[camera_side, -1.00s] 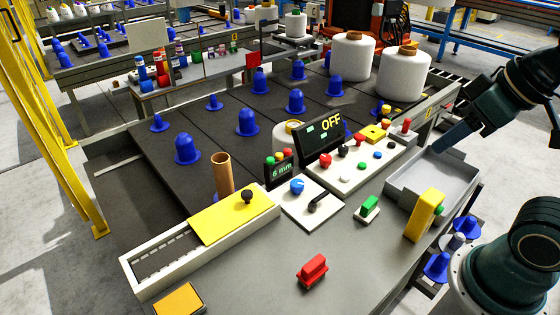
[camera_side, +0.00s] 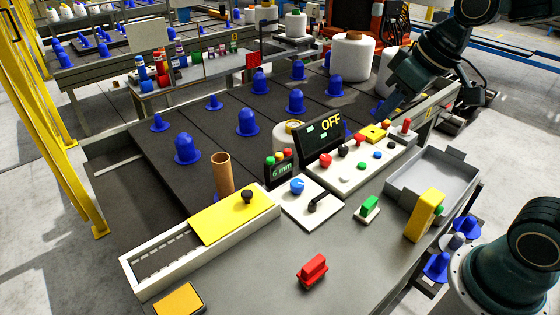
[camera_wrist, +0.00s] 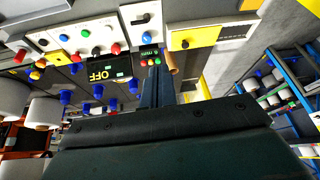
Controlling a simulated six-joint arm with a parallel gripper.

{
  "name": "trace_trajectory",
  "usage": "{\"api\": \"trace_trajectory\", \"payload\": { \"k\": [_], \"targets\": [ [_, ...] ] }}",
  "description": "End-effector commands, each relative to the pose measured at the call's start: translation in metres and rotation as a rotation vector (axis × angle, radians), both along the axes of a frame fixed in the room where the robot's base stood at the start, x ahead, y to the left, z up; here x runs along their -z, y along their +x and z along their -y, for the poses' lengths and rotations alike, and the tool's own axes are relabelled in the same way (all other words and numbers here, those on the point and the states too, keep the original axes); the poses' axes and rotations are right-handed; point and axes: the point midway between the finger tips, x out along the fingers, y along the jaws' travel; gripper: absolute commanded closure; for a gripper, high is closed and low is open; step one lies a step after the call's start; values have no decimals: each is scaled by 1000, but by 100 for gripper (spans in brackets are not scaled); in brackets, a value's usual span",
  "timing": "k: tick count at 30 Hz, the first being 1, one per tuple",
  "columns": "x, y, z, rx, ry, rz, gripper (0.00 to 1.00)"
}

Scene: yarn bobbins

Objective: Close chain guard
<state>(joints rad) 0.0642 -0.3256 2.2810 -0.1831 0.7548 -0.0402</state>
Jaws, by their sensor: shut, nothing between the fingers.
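The chain guard (camera_side: 228,216) is a flat yellow cover with a black knob (camera_side: 247,196) on top. It lies over the right part of a long white trough (camera_side: 140,287). The left part of the trough is uncovered and shows a dark slotted chain channel (camera_side: 168,258). In the wrist view the yellow guard (camera_wrist: 196,37) and its knob (camera_wrist: 185,44) appear upside down near the top. My gripper (camera_side: 384,108) is up at the right, above the back of the control panel, well apart from the guard. Its fingers (camera_wrist: 156,86) are together and hold nothing.
A brown tube (camera_side: 222,172) stands just behind the guard. An OFF display (camera_side: 320,138) and white control panel (camera_side: 360,160) lie between my gripper and the guard. A grey tray (camera_side: 435,175) and yellow block (camera_side: 425,215) are at right. The front table is mostly clear.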

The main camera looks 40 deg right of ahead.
Motion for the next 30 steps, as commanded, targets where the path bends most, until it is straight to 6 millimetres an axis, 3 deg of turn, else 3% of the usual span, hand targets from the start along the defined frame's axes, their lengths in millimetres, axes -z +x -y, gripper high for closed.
{"api": "trace_trajectory", "payload": {
  "k": [14,30],
  "targets": [
    [41,98,-8,-97,89,-44,100],
    [127,189,-11,-175,235,-73,100]
  ]
}}
